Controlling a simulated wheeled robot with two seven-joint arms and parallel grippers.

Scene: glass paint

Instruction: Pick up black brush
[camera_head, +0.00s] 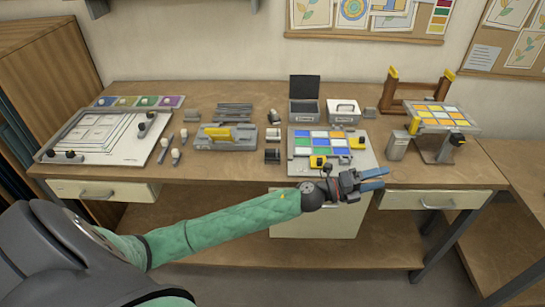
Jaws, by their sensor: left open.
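No black brush can be made out for certain. Several small slim tools lie on the left half of the worktable, among them a grey one (165,150) beside the white drawing board and a pale-ended one (176,157) to its right. They are too small to tell whether any is a brush. My left gripper (384,179) reaches in from the left on a green-sleeved arm. It is open and empty, with blue fingers pointing right, over the table's front edge, right of the coloured glass panel and well away from the small tools. My right gripper is not in view.
Drawers are below.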

